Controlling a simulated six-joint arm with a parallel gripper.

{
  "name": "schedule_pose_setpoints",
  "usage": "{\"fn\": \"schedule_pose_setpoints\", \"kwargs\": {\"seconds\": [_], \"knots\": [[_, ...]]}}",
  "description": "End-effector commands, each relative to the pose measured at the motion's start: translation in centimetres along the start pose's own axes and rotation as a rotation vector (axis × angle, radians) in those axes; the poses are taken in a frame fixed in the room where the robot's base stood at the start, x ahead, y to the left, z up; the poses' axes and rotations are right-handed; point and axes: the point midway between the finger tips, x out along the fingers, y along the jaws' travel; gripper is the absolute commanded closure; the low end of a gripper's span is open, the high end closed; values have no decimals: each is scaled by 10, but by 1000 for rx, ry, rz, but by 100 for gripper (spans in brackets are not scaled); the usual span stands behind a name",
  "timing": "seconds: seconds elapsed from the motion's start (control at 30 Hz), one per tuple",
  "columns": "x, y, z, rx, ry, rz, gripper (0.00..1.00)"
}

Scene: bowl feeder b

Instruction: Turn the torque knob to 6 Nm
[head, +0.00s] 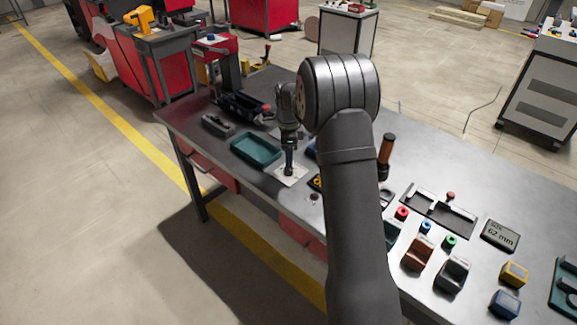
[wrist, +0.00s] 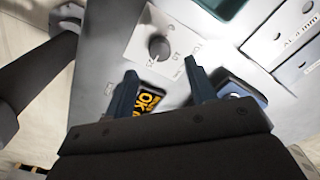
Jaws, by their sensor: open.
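The torque knob (wrist: 159,48) is a small dark grey round knob on a pale square dial plate (wrist: 133,45), seen in the wrist view. Faint marks are printed around it, too blurred to read, so I cannot tell its setting. My gripper (wrist: 161,70) is open, with its two dark fingers apart and nothing between their tips. The knob shows just beyond the fingertips, roughly between them. In the head view my gripper (head: 289,165) points down over the dial plate (head: 293,178), and the knob is hidden there.
A teal tray (head: 256,150) sits left of the plate. Further right are a red button (head: 402,213), coloured blocks and a 62 mm display (head: 500,235). An orange-brown handle (head: 387,147) stands upright.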

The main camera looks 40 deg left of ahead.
Motion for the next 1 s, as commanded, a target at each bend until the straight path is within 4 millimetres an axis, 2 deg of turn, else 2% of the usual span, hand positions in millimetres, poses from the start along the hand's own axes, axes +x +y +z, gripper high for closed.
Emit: {"fn": "schedule_pose_setpoints", "kwargs": {"seconds": [0.1,0.3,0.47,0.7,0.77,0.93,1.0], "knots": [[25,1,0,0,0,3,49],[49,0,0,0,0,0,49],[57,0,0,-1,-1,-1,49],[57,0,0,-1,-1,-1,49],[57,0,0,-1,-1,-1,59],[57,0,0,-1,-1,-1,92],[57,0,0,-1,-1,-1,93]]}}
